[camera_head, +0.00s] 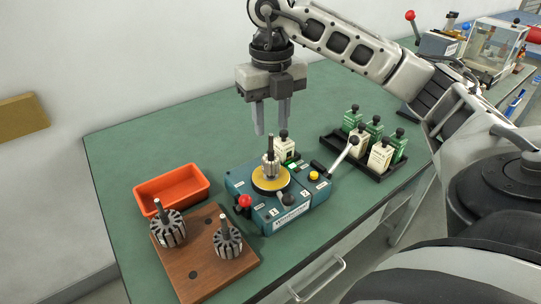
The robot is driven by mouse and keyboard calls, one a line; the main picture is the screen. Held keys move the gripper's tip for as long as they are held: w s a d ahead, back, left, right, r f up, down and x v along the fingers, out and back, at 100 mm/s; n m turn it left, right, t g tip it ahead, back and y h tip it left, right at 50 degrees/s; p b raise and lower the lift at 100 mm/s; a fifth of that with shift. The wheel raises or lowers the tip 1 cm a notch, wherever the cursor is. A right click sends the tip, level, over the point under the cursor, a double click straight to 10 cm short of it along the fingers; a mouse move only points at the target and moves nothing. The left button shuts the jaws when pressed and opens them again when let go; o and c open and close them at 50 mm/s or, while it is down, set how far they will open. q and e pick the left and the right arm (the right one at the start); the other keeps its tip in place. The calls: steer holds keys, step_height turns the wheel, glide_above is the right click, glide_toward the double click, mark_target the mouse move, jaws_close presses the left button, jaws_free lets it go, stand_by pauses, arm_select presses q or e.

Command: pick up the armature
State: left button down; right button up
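Two armatures with slotted dark-and-silver cores and upright shafts stand on a brown wooden board (205,277) at the lower left: one armature (168,230) at the back left, another armature (228,242) to its right. A teal winding machine (290,217) stands right of the board. On its yellow disc (265,184) is a small silver part with a dark upright shaft (270,158); I cannot tell if it is an armature. My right gripper (271,129) points down above and behind the machine, its two fingers apart with nothing between them. My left gripper is out of view.
An empty orange tray (141,199) lies behind the board. The machine has a red knob (244,201) and a raised lever (342,156). A black tray (357,169) with several green and white containers is at right. Green table (130,150) is clear at back left.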

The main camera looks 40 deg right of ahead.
mark_target(271, 144)
steer(key=shift+f, duration=2.95)
jaws_close()
